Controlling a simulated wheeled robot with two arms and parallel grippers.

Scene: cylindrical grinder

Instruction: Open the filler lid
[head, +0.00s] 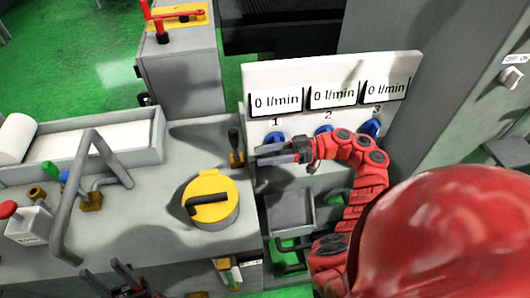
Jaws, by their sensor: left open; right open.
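The filler lid (208,186) is a round yellow cap with a black bent handle (206,204) on top. It lies flat on its round neck on the grey machine top and looks closed. My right gripper (260,155) is open, to the right of and beyond the lid, in front of the flow panel and near a small black lever. It holds nothing that I can see. My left gripper (108,277) is open at the bottom edge, left of and nearer than the lid, only partly in view. Neither gripper touches the lid.
A white panel (290,72) with three "0 l/min" displays and blue knobs stands behind my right gripper. A black-knobbed lever (234,142) rises between lid and panel. A grey bent bar (68,205) and a red button box (27,222) stand at left.

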